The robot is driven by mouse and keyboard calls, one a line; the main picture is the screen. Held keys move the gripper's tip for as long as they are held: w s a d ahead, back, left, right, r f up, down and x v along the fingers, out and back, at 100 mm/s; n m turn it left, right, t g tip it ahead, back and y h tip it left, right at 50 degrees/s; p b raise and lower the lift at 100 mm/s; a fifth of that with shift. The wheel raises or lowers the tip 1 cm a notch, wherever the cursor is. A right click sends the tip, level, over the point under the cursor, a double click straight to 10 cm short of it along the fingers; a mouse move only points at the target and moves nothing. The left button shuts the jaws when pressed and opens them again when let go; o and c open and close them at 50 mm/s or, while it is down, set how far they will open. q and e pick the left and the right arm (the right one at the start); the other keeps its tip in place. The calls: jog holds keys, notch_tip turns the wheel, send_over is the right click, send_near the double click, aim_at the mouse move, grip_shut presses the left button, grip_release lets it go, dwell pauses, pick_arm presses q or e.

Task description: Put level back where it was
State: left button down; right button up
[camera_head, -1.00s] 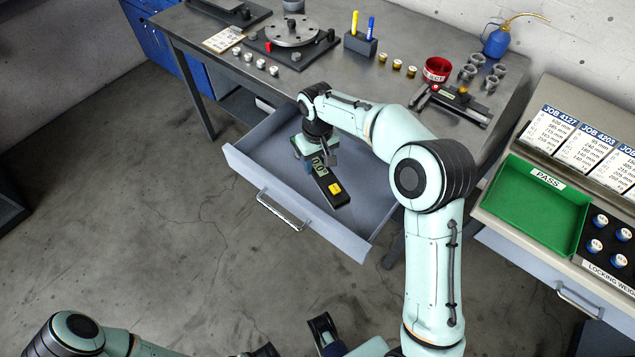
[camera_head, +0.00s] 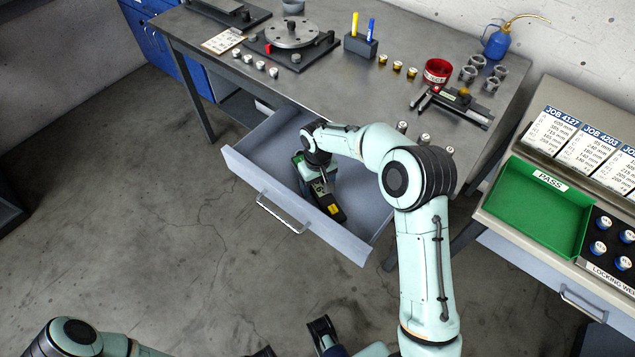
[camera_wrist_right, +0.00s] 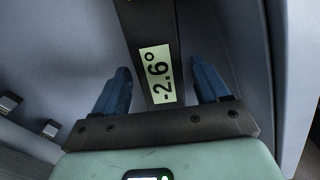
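The level is a black bar with a yellow label (camera_head: 334,209) and a lit display. It lies low inside the open grey drawer (camera_head: 345,236), close to the drawer floor; whether it rests flat there I cannot tell. In the right wrist view the level (camera_wrist_right: 150,25) runs between my right gripper's blue fingers (camera_wrist_right: 162,92), with a gap on each side, and its display reads -2.6°. My right gripper (camera_head: 322,189) is open around it, inside the drawer.
The workbench (camera_head: 330,75) above the drawer carries a rotor plate (camera_head: 292,34), a pen holder (camera_head: 361,44), a red cup (camera_head: 437,71) and several small weights. A green PASS tray (camera_head: 540,215) stands at the right. The drawer's left part is clear.

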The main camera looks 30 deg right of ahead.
aim_at(318, 186)
jog(key=shift+w+r, duration=0.1)
notch_tip(318, 186, up, 12)
jog(key=p, duration=0.1)
dwell(0.5)
jog(key=shift+r+p, duration=0.1)
jog(key=shift+p, duration=0.2)
